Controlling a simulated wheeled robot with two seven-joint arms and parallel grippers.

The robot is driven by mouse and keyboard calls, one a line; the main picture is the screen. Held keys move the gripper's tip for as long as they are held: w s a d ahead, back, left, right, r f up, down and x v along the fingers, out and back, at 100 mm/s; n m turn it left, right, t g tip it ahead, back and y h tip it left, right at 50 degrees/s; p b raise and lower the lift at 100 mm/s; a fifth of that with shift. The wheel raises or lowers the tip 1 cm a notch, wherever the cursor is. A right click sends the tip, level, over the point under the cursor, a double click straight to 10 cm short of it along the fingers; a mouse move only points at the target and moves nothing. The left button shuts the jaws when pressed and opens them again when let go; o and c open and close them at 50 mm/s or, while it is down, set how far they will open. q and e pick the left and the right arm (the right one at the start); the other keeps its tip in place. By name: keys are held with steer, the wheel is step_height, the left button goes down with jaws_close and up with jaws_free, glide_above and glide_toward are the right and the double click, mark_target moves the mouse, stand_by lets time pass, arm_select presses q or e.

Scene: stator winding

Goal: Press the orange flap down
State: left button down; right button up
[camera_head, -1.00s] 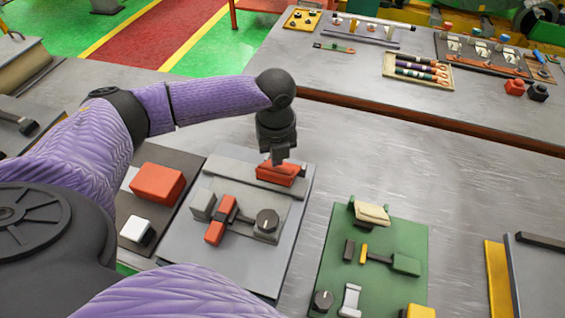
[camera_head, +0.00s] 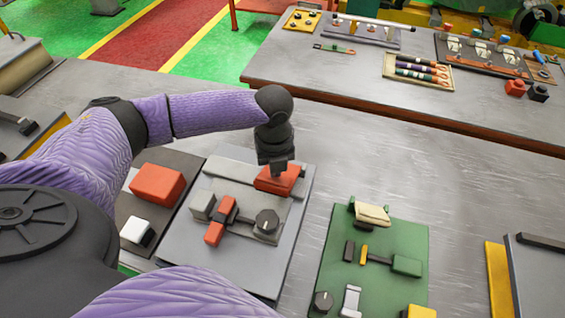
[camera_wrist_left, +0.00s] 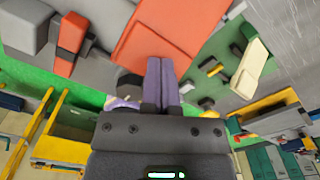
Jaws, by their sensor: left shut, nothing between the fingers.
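The orange flap (camera_head: 272,184) is at the back of the grey panel (camera_head: 183,248), on the table in front of me. My left gripper (camera_head: 278,170) points down at the flap from above, with its fingers together and empty. In the left wrist view the closed fingers (camera_wrist_left: 162,60) overlap the near edge of the large orange flap (camera_wrist_left: 178,25). I cannot tell whether the fingertips touch it. The gripper hides part of the flap in the head view. My right gripper is not in view.
The grey panel also has a red-and-black lever (camera_head: 221,220) and a dark knob (camera_head: 266,222). A dark panel with a red block (camera_head: 157,184) is to its left. A green panel (camera_head: 338,262) is to its right.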

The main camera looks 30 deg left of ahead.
mark_target(274, 179)
arm_select(q)
steer(key=shift+f, duration=0.15)
steer(key=shift+s+d+f, duration=0.1)
steer(key=shift+s+f, duration=0.1)
steer(key=shift+f, duration=0.3)
steer(key=shift+s+f, duration=0.2)
steer(key=shift+f, duration=0.25)
steer(key=shift+f+b, duration=0.1)
steer(key=shift+b, duration=0.2)
steer(key=shift+s+f, duration=0.15)
steer(key=shift+f, duration=0.4)
step_height(274, 179, up, 8)
steer(key=p, duration=0.8)
steer(key=shift+r+p, duration=0.15)
steer(key=shift+p, duration=0.15)
